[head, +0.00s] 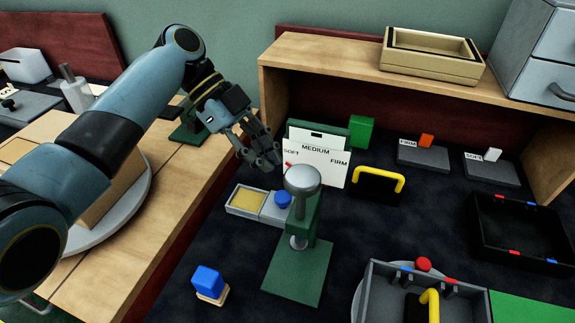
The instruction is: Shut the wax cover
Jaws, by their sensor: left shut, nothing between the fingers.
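The wax box (232,208) is a small pale grey tray with yellow wax (247,200) showing uncovered at its left. Its grey cover (270,215), with a blue knob (283,200), lies to the right of the wax, partly hidden behind the green stand press. My left gripper (264,160) is shut and empty. It appears above and behind the wax box in the head view, apart from the knob. My right gripper is not in view.
A green press (302,270) with a grey round-topped handle stands just right of the cover. A card marked SOFT, MEDIUM, FIRM (318,165) stands behind. A blue block (208,280) sits in front. A grey divided tray (372,290) is at front right.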

